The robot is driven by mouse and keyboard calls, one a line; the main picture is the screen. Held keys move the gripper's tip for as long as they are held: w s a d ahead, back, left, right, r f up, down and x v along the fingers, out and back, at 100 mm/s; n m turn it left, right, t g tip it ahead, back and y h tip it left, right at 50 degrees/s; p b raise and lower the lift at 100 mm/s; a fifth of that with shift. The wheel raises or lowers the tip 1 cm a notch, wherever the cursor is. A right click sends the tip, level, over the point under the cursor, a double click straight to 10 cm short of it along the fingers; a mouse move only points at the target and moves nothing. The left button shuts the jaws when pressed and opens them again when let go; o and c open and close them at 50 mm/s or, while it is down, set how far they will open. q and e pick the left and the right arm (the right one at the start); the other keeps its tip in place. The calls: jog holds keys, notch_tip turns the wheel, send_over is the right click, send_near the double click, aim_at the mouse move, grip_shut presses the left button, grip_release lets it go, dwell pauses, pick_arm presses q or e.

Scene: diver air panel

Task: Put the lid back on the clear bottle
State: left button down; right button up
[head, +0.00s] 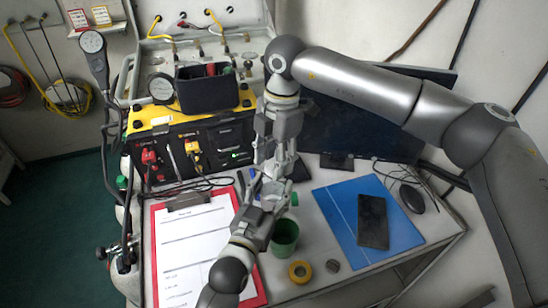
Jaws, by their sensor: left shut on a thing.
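My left gripper (272,204) comes up from the bottom of the head view and is shut on what looks like the clear bottle (272,188), held above the table. Fingers cover most of the bottle. My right gripper (277,178) points down from above, its fingertips close to the bottle. I cannot tell whether it touches the bottle, or whether it is open or shut. A small green piece (293,199), perhaps the lid, shows just right of the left fingertips. I cannot tell what it rests on.
A green cup (285,236), yellow tape roll (300,271) and small grey disc (332,266) stand near the front. A red clipboard (158,290) lies left; a blue folder (335,205) with a dark phone (373,222) lies right. The air panel (160,125) and monitor (350,125) stand behind.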

jog(key=shift+o, duration=0.4)
notch_tip(320, 180, up, 12)
jog(key=d, duration=0.1)
jog(key=shift+w, duration=0.45)
pick_arm(q)
jog(key=shift+c, duration=2.1)
grip_release()
jog(key=v, duration=1.2)
